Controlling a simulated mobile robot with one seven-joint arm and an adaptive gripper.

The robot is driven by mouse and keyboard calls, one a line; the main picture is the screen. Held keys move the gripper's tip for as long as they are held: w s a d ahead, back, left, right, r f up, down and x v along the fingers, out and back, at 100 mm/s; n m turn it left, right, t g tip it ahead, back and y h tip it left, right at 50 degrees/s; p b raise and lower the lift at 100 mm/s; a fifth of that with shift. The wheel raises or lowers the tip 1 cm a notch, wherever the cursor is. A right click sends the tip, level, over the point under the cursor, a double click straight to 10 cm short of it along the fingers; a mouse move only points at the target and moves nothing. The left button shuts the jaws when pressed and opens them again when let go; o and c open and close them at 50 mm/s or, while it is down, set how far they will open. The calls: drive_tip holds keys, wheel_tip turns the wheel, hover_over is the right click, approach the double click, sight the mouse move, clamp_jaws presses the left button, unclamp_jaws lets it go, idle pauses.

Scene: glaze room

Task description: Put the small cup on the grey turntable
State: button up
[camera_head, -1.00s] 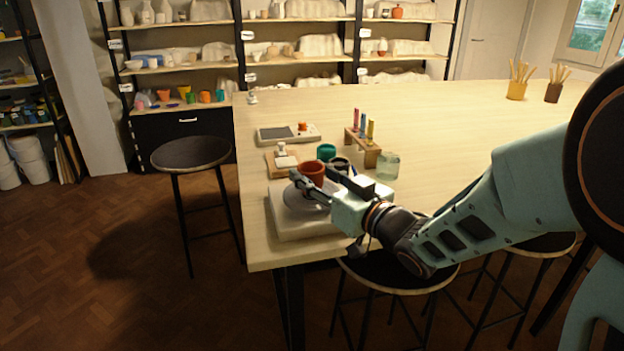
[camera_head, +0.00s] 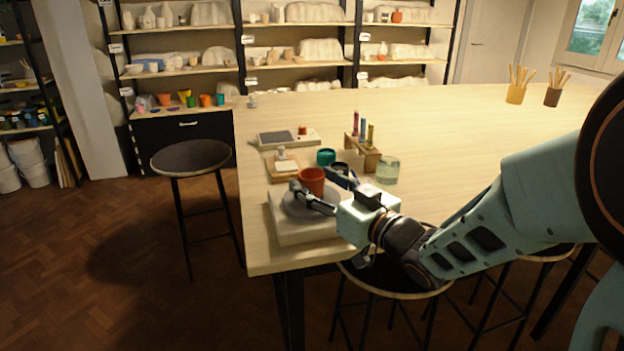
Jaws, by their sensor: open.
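A small red-brown cup (camera_head: 311,181) stands upright, seemingly on the grey turntable (camera_head: 297,207), towards its far side. The turntable rests on a pale square slab at the near left corner of the table. My gripper (camera_head: 316,183) is open, with one dark finger in front of the cup on the near left and the other behind it on the right. I cannot tell whether either finger touches the cup. The gripper hides the right part of the turntable.
Close behind are a teal cup (camera_head: 326,157), a wooden rack with coloured sticks (camera_head: 363,155), a glass jar (camera_head: 387,171), a small board (camera_head: 282,172) and a flat scale-like device (camera_head: 275,139). Stools stand beside the table. The table's right and far areas are mostly clear.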

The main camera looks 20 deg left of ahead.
drive_tip(key=v, duration=1)
drive_tip(key=shift+s+d+p, duration=0.2)
drive_tip(key=shift+d+p, duration=0.05)
drive_tip(key=shift+p, duration=0.15)
drive_tip(key=shift+a, duration=0.1)
